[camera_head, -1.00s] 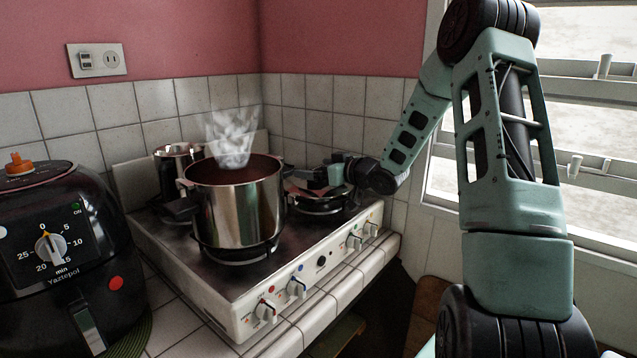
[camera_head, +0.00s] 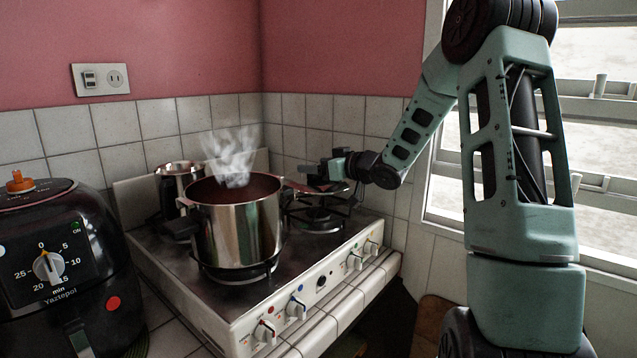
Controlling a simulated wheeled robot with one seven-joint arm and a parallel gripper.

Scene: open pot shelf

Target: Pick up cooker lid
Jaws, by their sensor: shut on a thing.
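The cooker lid (camera_head: 325,188) shows as a thin, edge-on disc above the right burner (camera_head: 318,216), apart from the burner's grate. My gripper (camera_head: 317,172) is shut on the lid at its top; the fingers hide the handle. The steel cooker pot (camera_head: 237,228) stands open on the left front burner, with dark reddish contents and steam rising from it. The lid's left edge is close to the pot's right side in the picture; I cannot tell the gap.
A smaller steel pot (camera_head: 180,180) stands behind the cooker pot. A black air fryer (camera_head: 60,265) is at the left. The stove's knobs (camera_head: 297,307) line its front edge. Tiled walls close off the back, and a window (camera_head: 600,130) is at the right.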

